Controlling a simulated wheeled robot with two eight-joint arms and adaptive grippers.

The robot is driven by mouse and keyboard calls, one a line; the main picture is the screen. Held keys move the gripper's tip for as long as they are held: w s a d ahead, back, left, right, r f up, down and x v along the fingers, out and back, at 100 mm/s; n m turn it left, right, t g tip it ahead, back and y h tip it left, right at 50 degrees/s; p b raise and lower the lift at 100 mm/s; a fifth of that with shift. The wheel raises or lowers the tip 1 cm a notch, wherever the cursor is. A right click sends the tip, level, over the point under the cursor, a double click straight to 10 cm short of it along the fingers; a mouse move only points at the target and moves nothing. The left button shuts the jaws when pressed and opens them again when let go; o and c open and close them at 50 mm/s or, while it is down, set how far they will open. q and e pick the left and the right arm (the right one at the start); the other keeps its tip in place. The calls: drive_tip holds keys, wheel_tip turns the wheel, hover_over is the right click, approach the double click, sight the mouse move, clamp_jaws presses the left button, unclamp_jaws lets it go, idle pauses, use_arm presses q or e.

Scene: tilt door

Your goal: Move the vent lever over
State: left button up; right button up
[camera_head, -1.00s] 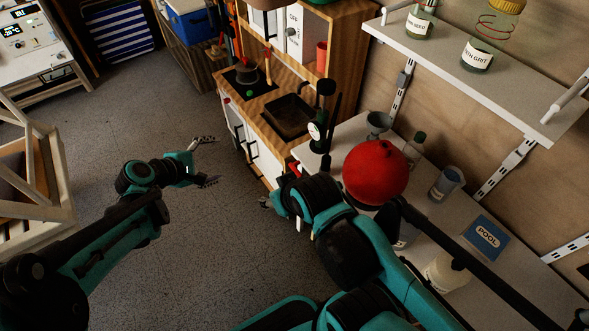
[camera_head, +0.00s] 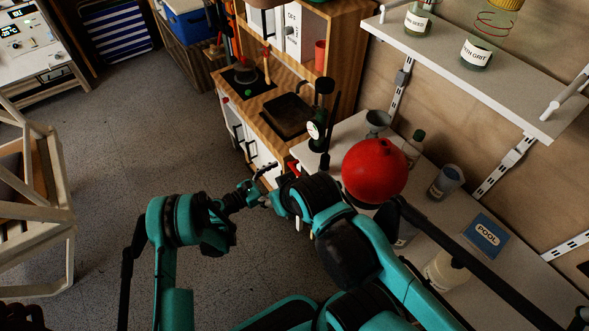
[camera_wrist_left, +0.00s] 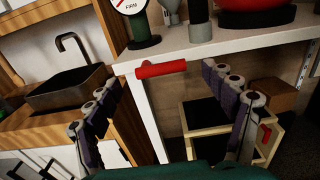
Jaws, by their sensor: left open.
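The red lever (camera_head: 292,167) sticks out from the front edge of the grey bench, below the gauge. In the left wrist view the red lever (camera_wrist_left: 160,69) lies roughly level, between the lines of my two fingers, with no contact visible. My left gripper (camera_head: 262,182) is open and empty, just left of the lever; its fingers spread wide in the left wrist view (camera_wrist_left: 162,82). My right gripper (camera_head: 268,202) is mostly hidden by my arms, and its fingers cannot be made out.
A red round vessel (camera_head: 374,170) and a dial gauge (camera_head: 315,131) stand on the bench (camera_head: 345,131). A wooden kitchen unit with a dark sink (camera_head: 287,115) is at left. Below the bench, a wooden crate (camera_wrist_left: 205,131) shows in the wrist view.

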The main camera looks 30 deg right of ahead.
sight(293, 169)
use_arm(q)
drive_tip(key=d, duration=0.2)
drive_tip(key=d+b, duration=0.1)
drive_tip(key=d, duration=0.2)
drive_tip(key=shift+w+d, duration=0.25)
drive_tip(key=shift+d, duration=0.05)
drive_tip(key=c, duration=1.2)
